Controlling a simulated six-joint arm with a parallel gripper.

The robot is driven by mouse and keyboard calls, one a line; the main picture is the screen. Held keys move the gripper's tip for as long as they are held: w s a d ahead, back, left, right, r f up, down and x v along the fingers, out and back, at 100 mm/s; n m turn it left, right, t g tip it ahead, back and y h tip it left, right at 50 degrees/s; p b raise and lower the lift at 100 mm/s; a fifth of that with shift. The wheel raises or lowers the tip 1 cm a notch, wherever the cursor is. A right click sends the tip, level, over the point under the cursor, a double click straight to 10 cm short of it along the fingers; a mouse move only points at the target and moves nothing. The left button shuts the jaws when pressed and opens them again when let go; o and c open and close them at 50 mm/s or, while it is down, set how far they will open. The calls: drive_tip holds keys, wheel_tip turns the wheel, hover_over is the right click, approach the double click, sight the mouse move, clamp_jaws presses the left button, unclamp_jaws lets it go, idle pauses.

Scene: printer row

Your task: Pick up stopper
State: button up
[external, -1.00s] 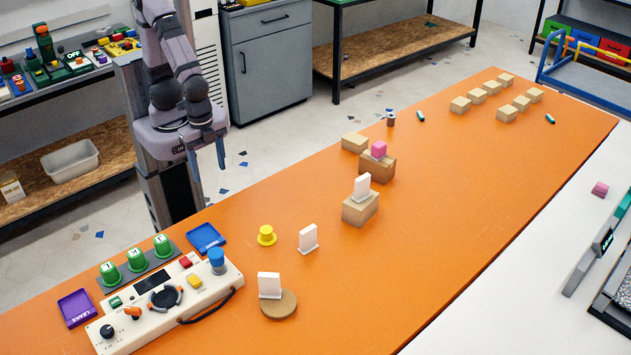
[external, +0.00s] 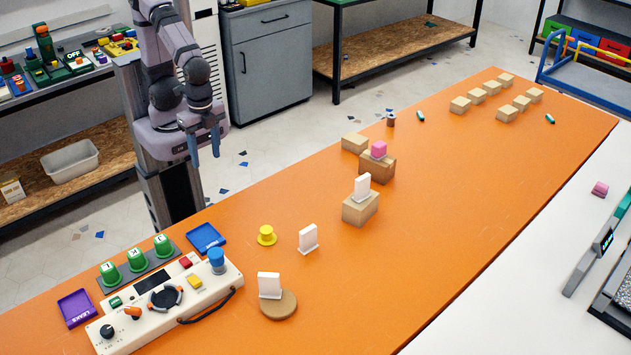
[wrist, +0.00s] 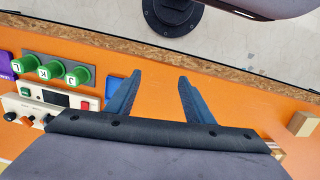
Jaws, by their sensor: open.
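A yellow flanged piece (external: 266,235), which looks like the stopper, stands on the orange table right of the blue tray. It is not visible in the wrist view. My gripper (external: 204,160) is open and empty, raised beyond the table's far-left edge, up and left of the yellow piece and apart from it. In the wrist view my gripper (wrist: 159,80) shows two blue fingers spread apart over the orange tabletop, with nothing between them.
A control panel (external: 172,305) with a blue knob, green cups (external: 136,259) and a blue tray (external: 206,238) stand left of the yellow piece. White upright pieces (external: 308,239) and wooden blocks (external: 360,208) stand right. The table's middle right is largely clear.

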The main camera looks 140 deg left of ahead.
drive_tip(key=w+n+h, duration=0.2)
drive_tip(key=n, duration=0.1)
drive_tip(key=n+t+h+b, duration=0.3)
drive_tip(key=n+t+h, duration=0.5)
drive_tip(key=n, duration=1)
hover_over(269, 226)
drive_tip(key=s+a, duration=0.3)
drive_tip(key=a, duration=0.1)
drive_tip(key=g+h, duration=0.2)
drive_tip(key=shift+n, duration=0.5)
drive_tip(key=f, duration=1.2)
drive_tip(key=shift+a+f, duration=0.1)
drive_tip(key=shift+a, duration=0.25)
drive_tip(key=shift+w+f, duration=0.1)
drive_tip(key=shift+f, duration=0.25)
drive_tip(key=shift+p+x, duration=1.6)
drive_tip(key=shift+x, duration=1.35)
drive_tip(key=shift+w+d+f, duration=0.3)
drive_tip(key=shift+w+d, duration=0.15)
drive_tip(key=shift+d, duration=0.05)
drive_tip(key=c, duration=1.1)
